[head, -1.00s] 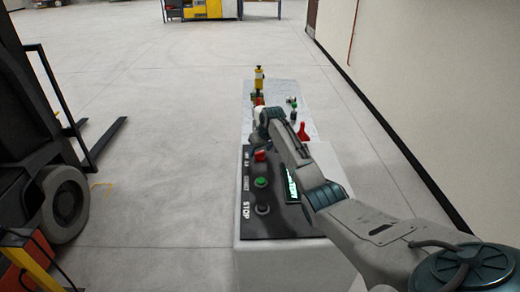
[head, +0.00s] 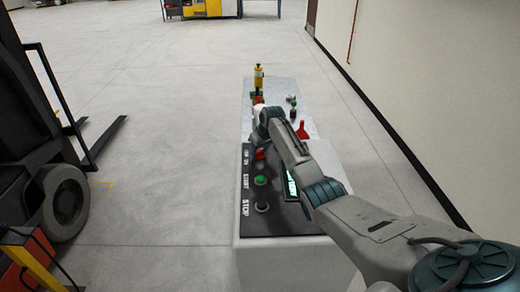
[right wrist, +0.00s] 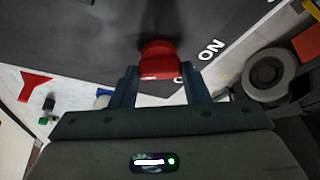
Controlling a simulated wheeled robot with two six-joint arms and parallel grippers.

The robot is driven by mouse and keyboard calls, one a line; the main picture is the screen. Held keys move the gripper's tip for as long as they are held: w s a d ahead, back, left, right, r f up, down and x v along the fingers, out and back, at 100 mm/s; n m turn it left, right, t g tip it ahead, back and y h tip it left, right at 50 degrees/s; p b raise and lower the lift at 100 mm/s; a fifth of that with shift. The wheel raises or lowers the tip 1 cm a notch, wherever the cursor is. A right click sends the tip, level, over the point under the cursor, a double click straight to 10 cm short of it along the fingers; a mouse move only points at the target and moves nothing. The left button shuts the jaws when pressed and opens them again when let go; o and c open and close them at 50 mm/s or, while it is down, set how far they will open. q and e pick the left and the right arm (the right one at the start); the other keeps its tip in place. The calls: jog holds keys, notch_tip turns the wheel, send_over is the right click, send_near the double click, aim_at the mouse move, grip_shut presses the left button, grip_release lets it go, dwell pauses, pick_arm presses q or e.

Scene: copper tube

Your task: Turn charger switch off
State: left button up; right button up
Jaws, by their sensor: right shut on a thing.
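The red charger switch (head: 259,154) sits on the dark panel (head: 265,222) of the pale charger cabinet, beside the small OFF/ON lettering. It also shows in the right wrist view (right wrist: 158,62), between the two fingers and close to the ON label. My right gripper (right wrist: 160,78) is shut on this red switch, one finger at each side. In the head view, my right wrist hides the fingers. A green button (head: 260,180), a dark button (head: 262,207) and a lit display (head: 291,184) are on the same panel. My left gripper is not in view.
A yellow bottle-like item (head: 258,76) and a red cone-shaped item (head: 302,131) stand on the cabinet's far end. A forklift (head: 40,130) stands at the left. A wall (head: 440,110) runs along the right. The floor between forklift and cabinet is clear.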

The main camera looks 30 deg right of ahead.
jog(key=shift+d+n+y+b, duration=0.1)
jog(key=shift+n+y+b, duration=0.4)
jog(key=shift+n, duration=0.7)
jog(key=shift+f+n+y+b, duration=0.15)
jog(key=shift+n+y+b, duration=0.25)
jog(key=shift+n+b, duration=0.45)
jog(key=n+b, duration=0.2)
jog(key=n+g+y+b, duration=0.1)
jog(key=n+b, duration=0.2)
jog(key=shift+w+d+f+y, duration=0.1)
jog(key=shift+w+d+y, duration=0.05)
jog(key=shift+y, duration=0.15)
jog(key=shift+n+g+b, duration=0.3)
jog(key=shift+n+b, duration=0.35)
jog(key=shift+b, duration=0.25)
jog(key=shift+n+b, duration=0.4)
jog(key=shift+b, duration=0.1)
jog(key=shift+r+y, duration=0.25)
jog(key=shift+y, duration=0.05)
jog(key=shift+g, duration=0.3)
jog(key=o, duration=1)
